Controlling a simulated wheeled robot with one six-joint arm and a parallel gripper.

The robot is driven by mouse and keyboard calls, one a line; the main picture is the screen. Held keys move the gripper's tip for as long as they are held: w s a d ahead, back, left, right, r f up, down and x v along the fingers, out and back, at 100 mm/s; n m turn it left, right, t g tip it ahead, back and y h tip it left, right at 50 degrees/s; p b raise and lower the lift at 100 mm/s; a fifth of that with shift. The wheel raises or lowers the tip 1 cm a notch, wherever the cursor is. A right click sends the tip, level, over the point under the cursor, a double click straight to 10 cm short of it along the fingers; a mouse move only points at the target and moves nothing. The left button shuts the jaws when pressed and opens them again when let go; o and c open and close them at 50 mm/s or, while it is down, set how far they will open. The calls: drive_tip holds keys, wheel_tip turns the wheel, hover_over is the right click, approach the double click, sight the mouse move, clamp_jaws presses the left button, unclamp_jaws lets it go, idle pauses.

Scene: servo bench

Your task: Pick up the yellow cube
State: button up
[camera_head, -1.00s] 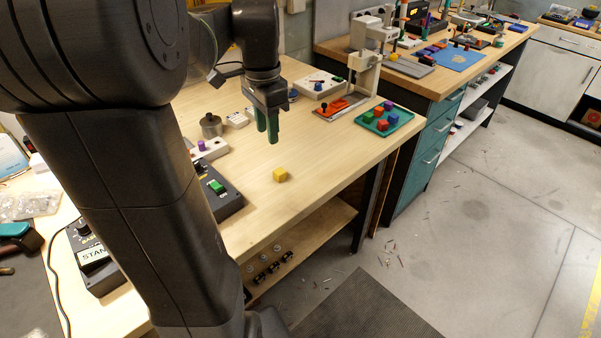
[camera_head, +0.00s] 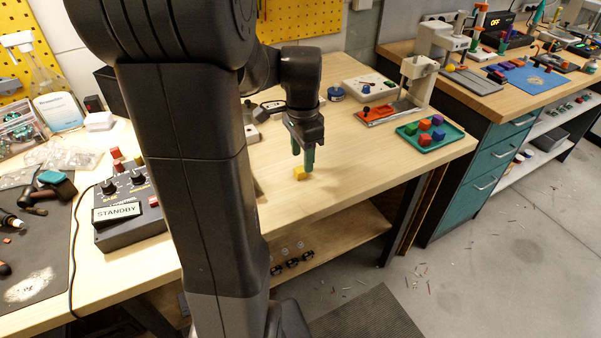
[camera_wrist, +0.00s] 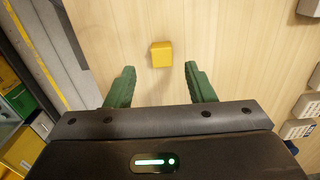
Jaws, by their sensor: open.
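The yellow cube (camera_head: 299,173) sits on the light wooden bench top. My gripper (camera_head: 303,160) is right above and beside it in the head view, with its green fingers pointing down; one finger overlaps the cube's edge. In the wrist view the yellow cube (camera_wrist: 161,54) lies beyond the fingertips, roughly centred between the two green fingers. My gripper (camera_wrist: 160,82) is open with nothing between its fingers. I cannot tell the exact height of the fingertips above the bench.
A green tray (camera_head: 447,143) with several coloured cubes stands to the right on the bench. Behind are a press stand (camera_head: 416,83) and a white control box (camera_head: 369,86). A STANDBY box (camera_head: 126,212) is at left. The bench around the cube is clear.

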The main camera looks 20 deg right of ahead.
sight(300, 169)
drive_tip(key=shift+w+a+f, duration=0.15)
drive_tip(key=shift+f, duration=1.8)
drive_tip(key=c, duration=1.1)
drive_tip(key=shift+o, duration=0.2)
